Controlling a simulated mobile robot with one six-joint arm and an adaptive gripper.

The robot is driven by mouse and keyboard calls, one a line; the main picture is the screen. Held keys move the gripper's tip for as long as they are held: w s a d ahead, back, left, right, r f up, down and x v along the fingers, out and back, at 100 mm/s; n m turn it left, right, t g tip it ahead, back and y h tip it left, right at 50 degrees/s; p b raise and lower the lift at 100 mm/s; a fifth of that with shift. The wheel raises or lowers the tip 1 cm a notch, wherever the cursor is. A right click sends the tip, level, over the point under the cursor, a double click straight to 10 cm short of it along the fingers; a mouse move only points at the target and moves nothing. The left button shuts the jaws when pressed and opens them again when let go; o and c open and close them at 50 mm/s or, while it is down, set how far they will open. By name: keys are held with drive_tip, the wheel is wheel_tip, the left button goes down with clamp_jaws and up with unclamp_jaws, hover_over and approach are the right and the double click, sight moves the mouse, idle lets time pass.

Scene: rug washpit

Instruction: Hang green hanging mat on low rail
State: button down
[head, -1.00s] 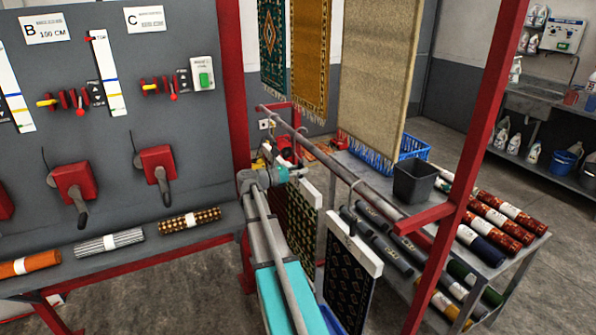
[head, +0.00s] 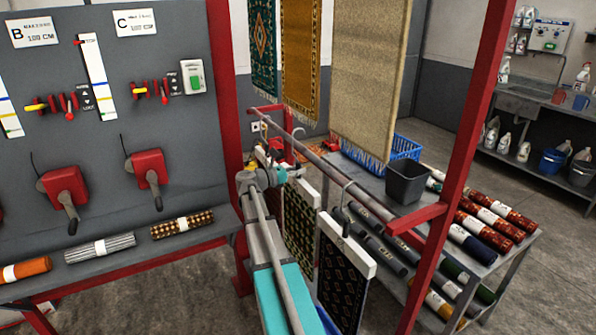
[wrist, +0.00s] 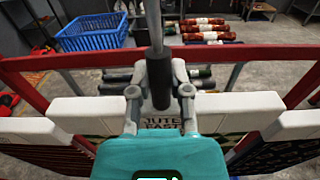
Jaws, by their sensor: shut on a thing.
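In the wrist view my gripper (wrist: 159,88) is shut on a black grip with a metal rod rising from it. A white header bar (wrist: 238,108) with a printed label lies just below and behind it; my gripper hides most of what hangs under it. In the head view a dark green patterned mat (head: 300,226) with a white header hangs upright beside my arm, and I cannot tell whether its hook sits on the rail. The low rail (head: 318,156) is a grey bar running from back left to front right. My wrist hides the grip in the head view.
A black patterned mat (head: 342,285) hangs by a hook nearer the front. White headers flank the middle one in the wrist view, at left (wrist: 72,114) and right (wrist: 300,125). A red post (head: 465,130) stands at right. A grey bin (head: 407,183) and rolled rugs occupy the table behind.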

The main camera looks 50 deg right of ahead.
sight(295, 181)
drive_tip(key=shift+f+b, duration=0.75)
drive_tip(key=shift+b, duration=0.05)
drive_tip(key=shift+f+b, duration=1.3)
drive_tip(key=shift+f, duration=0.05)
drive_tip(key=shift+c, duration=2.4)
unclamp_jaws()
drive_tip(key=shift+a, duration=0.1)
drive_tip(key=v, duration=1.2)
